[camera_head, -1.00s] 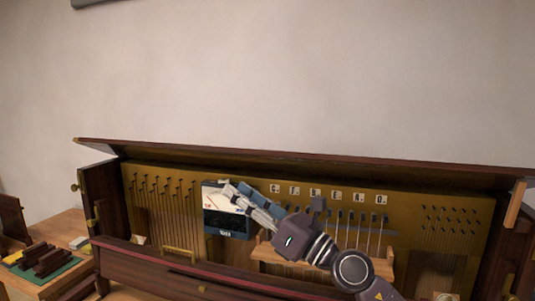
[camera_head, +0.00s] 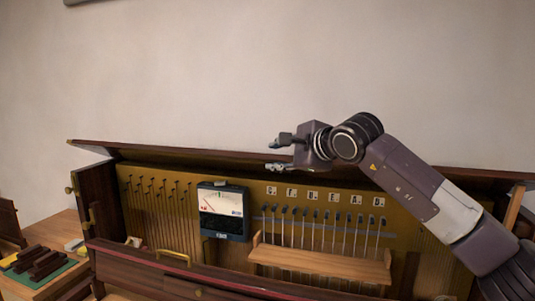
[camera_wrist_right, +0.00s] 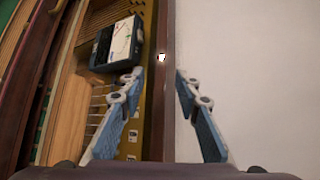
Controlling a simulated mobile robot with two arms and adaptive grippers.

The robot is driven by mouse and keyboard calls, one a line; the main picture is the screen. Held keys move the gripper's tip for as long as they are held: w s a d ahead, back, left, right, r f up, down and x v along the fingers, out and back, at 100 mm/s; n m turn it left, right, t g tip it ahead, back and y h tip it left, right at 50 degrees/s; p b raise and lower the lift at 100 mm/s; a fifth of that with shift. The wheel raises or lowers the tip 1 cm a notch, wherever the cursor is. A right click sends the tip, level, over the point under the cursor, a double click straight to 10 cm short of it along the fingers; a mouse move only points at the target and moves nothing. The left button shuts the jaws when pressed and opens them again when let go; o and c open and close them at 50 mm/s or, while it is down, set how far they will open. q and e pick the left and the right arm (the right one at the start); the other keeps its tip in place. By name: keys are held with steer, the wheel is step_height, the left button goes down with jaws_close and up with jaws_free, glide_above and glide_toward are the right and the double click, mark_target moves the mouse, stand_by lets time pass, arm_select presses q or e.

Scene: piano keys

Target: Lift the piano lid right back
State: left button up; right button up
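The piano lid (camera_head: 130,147) is a long dark wooden panel along the top of the open piano case, tilted up in front of the wall. In the right wrist view its dark edge (camera_wrist_right: 163,105) runs up between the fingers. My right gripper (camera_head: 271,155) is at the lid's upper edge, one finger above it and one below in the head view. In the right wrist view the gripper (camera_wrist_right: 158,78) is open, with one finger on the case side and the other against the wall side. I cannot tell whether either finger touches the lid. My left gripper is out of view.
A meter box (camera_head: 222,211) stands inside the case, left of a wooden rack (camera_head: 320,264) with several rods. A wooden prop (camera_head: 514,208) stands at the right end. A side table (camera_head: 62,228) with dark blocks is at left.

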mark_target(269, 157)
steer(key=shift+p+x, duration=0.75)
steer(key=shift+x, duration=1.45)
jaws_close()
